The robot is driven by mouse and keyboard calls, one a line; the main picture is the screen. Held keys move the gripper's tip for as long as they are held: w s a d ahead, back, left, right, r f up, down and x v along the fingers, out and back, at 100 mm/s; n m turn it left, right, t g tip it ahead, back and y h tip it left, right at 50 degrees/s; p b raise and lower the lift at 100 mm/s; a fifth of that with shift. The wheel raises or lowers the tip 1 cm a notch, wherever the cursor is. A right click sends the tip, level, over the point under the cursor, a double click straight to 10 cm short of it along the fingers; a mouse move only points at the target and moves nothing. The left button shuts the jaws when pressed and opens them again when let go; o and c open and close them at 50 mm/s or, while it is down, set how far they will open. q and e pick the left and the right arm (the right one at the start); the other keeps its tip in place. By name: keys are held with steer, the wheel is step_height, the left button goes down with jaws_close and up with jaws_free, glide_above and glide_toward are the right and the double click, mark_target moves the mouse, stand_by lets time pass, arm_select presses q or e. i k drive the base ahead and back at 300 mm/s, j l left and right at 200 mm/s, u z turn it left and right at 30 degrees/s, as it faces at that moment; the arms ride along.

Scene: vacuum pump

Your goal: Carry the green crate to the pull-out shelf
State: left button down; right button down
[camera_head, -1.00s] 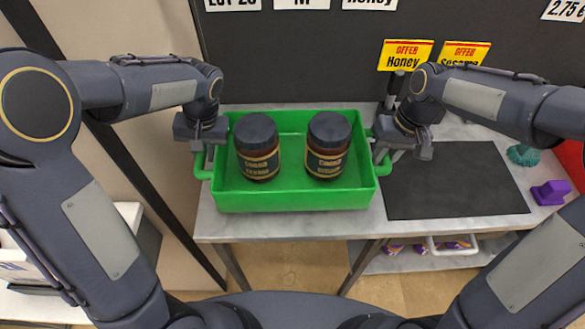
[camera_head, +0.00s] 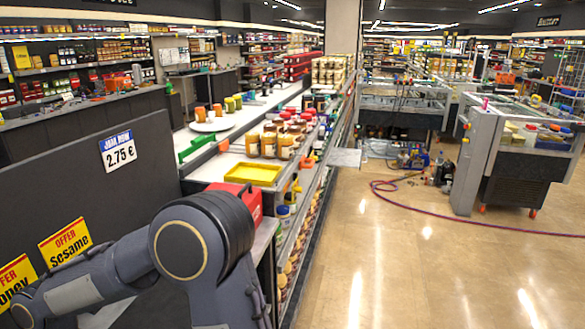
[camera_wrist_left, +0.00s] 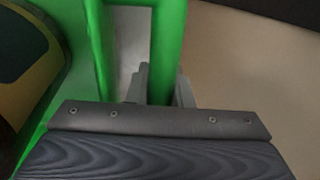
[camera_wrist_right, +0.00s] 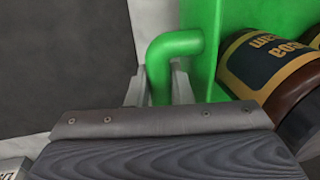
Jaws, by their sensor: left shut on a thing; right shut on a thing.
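The green crate is out of the head view and shows only in part in the wrist views. In the left wrist view, my left gripper (camera_wrist_left: 160,88) is shut on one handle of the green crate (camera_wrist_left: 75,60). In the right wrist view, my right gripper (camera_wrist_right: 156,82) is shut on the opposite bent handle of the crate (camera_wrist_right: 200,55). A brown jar (camera_wrist_right: 275,65) with a dark and gold label is in the crate, and part of a jar (camera_wrist_left: 25,50) shows in the left wrist view. A flat grey panel (camera_head: 345,158), perhaps the pull-out shelf, juts into the aisle.
A dark partition (camera_head: 85,180) with price signs stands at left. Beyond it, a shelf unit holds a yellow tray (camera_head: 252,174), a red box (camera_head: 240,197) and several jars (camera_head: 270,143). A red hose (camera_head: 450,225) crosses the open floor by a grey counter (camera_head: 480,160).

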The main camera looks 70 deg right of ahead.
mark_target(345, 157)
steer(key=k, duration=0.6)
steer(key=z, duration=2.2)
steer(key=i+z, duration=0.2)
steer(key=z, duration=0.7)
steer(key=i+j, duration=0.3)
steer(key=i, duration=0.15)
steer(key=i+j, duration=0.25)
steer(key=i, duration=0.25)
steer(key=i+j, duration=0.1)
steer(key=i, duration=0.4)
steer(key=i+j, duration=0.1)
steer(key=i, duration=2.6)
